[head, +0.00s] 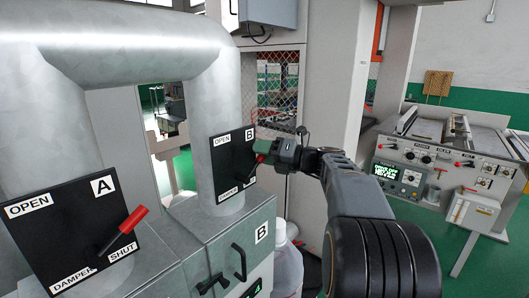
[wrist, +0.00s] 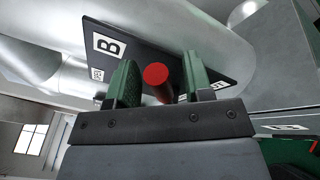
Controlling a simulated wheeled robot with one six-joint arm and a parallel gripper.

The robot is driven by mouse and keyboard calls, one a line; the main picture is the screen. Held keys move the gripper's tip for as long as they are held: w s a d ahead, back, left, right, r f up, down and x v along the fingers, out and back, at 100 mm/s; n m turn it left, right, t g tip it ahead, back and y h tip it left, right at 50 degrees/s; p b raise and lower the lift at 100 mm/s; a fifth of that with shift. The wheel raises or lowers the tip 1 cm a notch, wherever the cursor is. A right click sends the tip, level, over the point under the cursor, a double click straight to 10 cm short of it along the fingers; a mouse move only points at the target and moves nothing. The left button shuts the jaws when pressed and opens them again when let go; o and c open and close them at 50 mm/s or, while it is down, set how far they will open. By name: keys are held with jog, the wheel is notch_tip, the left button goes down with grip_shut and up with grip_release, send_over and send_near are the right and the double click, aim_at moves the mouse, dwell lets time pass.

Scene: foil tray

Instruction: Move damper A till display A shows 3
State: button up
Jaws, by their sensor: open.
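Damper A is a black plate (head: 60,222) on the left duct, marked OPEN at top left and SHUT at bottom right. Its red-gripped lever (head: 133,218) points up and right, and nothing touches it. Display A is not in view. My gripper (head: 266,152) is away from damper A, at damper B's plate (head: 221,165) on the right duct. In the wrist view the gripper (wrist: 155,85) is open, with damper B's red lever (wrist: 156,75) between its two green fingers. Gaps show beside the lever.
A grey box marked B (head: 262,233) with a black handle (head: 238,262) stands below damper B. A pale jug (head: 288,265) stands beside the box. A control bench (head: 440,170) is at the right.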

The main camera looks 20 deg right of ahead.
grip_shut()
dwell(0.4)
